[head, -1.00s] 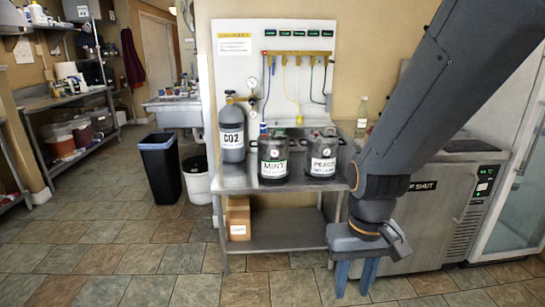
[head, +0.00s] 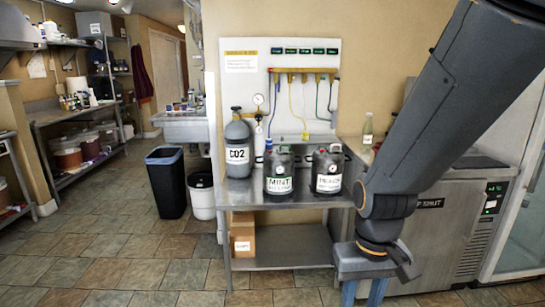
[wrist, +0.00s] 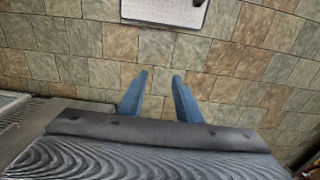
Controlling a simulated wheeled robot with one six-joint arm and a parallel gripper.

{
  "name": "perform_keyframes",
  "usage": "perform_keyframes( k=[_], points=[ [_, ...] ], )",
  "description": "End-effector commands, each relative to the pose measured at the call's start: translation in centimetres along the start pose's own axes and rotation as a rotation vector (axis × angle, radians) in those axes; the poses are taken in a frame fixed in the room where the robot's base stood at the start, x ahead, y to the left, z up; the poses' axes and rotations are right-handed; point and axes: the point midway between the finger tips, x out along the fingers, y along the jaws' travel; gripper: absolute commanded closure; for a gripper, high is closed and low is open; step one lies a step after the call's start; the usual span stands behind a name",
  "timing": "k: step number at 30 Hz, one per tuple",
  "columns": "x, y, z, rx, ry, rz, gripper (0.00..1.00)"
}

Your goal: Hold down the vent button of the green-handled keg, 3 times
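Two dark kegs stand upright side by side on a steel table in the head view. The left keg (head: 279,173) has a white label reading MINT with a green band. The right keg (head: 327,172) has a white label; its text is blurred. Handle colours and vent buttons on the keg tops are too small to tell. My gripper (head: 363,290) hangs low to the right of the table, fingers pointing down, apart from both kegs. In the wrist view my gripper (wrist: 160,77) shows two blue fingers spread apart with nothing between them, above the tiled floor.
The steel table (head: 236,200) carries a grey CO2 cylinder (head: 237,150) left of the kegs. Behind is a white panel (head: 240,90) with hoses. A glass bottle (head: 367,129) stands right, near a steel cabinet (head: 440,235). Bins (head: 166,180) stand left. The front floor is clear.

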Motion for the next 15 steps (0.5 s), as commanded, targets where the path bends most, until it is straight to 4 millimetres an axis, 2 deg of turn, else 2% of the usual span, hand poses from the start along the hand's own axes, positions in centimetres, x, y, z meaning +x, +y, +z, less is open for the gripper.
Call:
perform_keyframes(
  k=[2,6,8,15],
  points=[
    [0.0,0.0,0.0,0.0,0.0,0.0,0.69],
    [0.0,0.0,0.0,0.0,0.0,0.0,0.92],
    [0.0,0.0,0.0,0.0,0.0,0.0,1.0],
    [0.0,0.0,0.0,0.0,0.0,0.0,1.0]
  ],
)
